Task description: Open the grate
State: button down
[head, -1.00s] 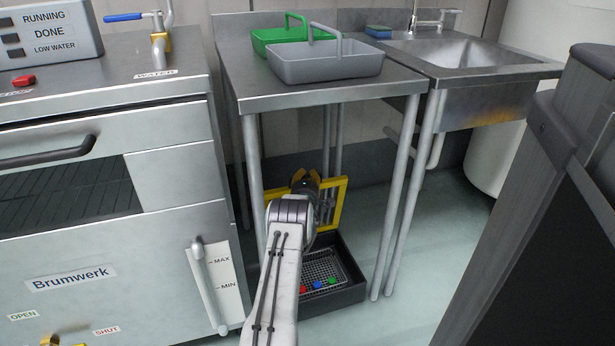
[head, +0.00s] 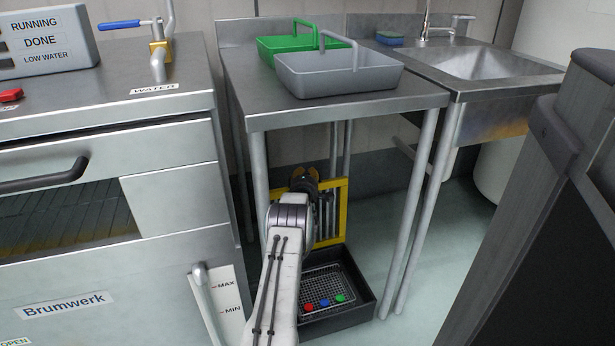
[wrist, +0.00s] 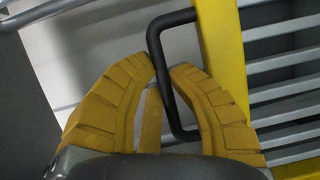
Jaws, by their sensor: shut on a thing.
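The grate (head: 344,210) has a yellow frame with grey bars and stands raised, roughly upright, at the back of a black tray under the steel table. Its left part is hidden behind my arm in the head view. In the wrist view its yellow frame (wrist: 222,45) and bars are on the right, with a black bar handle (wrist: 158,32) on the frame. My gripper (wrist: 166,72) has its yellow fingers closed around the handle's long bar. In the head view the gripper (head: 304,176) is at the grate's upper left and its fingertips are hard to see.
The black tray (head: 369,292) holds a mesh with red, blue and green pieces. Steel table legs (head: 417,200) stand close on the right; the Brumwerk machine (head: 160,255) is on the left. Grey (head: 340,78) and green (head: 275,45) caddies sit on the table above. Floor on the right is clear.

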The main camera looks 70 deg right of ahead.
jog(key=shift+w+d+f, duration=0.2)
jog(key=shift+d, duration=0.2)
jog(key=c, duration=1.4)
grip_release()
jog(key=shift+a, duration=0.15)
jog(key=v, duration=1.1)
jog(key=shift+s+a+r, duration=0.2)
jog(key=shift+a+r, duration=0.1)
